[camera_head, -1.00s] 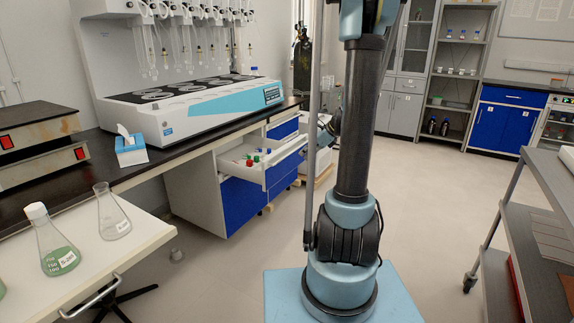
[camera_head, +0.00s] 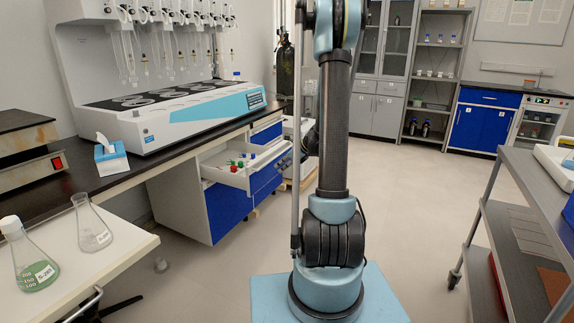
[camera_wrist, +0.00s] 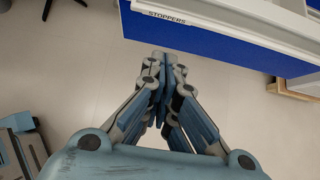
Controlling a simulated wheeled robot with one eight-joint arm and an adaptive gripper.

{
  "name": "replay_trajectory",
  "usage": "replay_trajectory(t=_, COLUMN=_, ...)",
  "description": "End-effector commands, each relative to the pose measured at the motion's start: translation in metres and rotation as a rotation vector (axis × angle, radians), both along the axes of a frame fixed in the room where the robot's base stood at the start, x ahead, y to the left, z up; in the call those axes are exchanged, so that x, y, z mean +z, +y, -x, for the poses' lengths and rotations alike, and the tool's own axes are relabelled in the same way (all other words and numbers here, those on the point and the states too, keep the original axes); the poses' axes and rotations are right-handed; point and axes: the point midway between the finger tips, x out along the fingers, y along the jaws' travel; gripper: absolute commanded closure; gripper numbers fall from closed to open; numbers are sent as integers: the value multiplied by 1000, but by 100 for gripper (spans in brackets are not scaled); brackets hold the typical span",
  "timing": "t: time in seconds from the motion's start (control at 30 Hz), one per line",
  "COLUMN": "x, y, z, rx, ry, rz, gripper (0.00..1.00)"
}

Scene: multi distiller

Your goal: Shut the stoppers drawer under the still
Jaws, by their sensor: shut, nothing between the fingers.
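The stoppers drawer (camera_head: 240,178) under the still (camera_head: 165,105) is pulled open in the head view. Its white tray holds several small red, green and blue stoppers (camera_head: 240,162). In the wrist view the drawer's white front (camera_wrist: 220,22) crosses the top, with a "STOPPERS" label (camera_wrist: 167,16) and a blue front below it. My gripper (camera_wrist: 165,60) is shut and empty, its fingertips close to the blue front's lower edge in the picture; I cannot tell whether they touch. In the head view my arm hides the gripper.
A black bench (camera_head: 75,180) carries the still and a tissue box (camera_head: 111,158). Two flasks stand on a pale table (camera_head: 105,255) at the left. A metal cart (camera_head: 525,190) stands at the right. Open floor lies between the cart and the cabinets.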

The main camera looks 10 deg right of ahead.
Motion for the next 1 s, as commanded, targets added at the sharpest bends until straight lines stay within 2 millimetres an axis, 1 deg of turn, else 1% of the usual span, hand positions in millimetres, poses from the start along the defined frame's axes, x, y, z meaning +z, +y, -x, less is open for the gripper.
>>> replay_trajectory(t=0.17, x=-18, y=15, z=-11, rx=1, ry=0, rz=0, gripper=100)
replay_trajectory(t=0.3, x=-16, y=31, z=-22, rx=4, ry=-1, rz=0, gripper=100)
replay_trajectory(t=0.5, x=-16, y=43, z=-31, rx=2, ry=0, rz=1, gripper=100)
replay_trajectory(t=0.67, x=-16, y=46, z=-33, rx=1, ry=0, rz=1, gripper=100)
replay_trajectory(t=0.87, x=-16, y=45, z=-33, rx=1, ry=-1, rz=0, gripper=100)
replay_trajectory(t=0.9, x=-16, y=41, z=-33, rx=-1, ry=-1, rz=0, gripper=100)
replay_trajectory(t=1.0, x=-16, y=44, z=-34, rx=-1, ry=-1, rz=0, gripper=100)
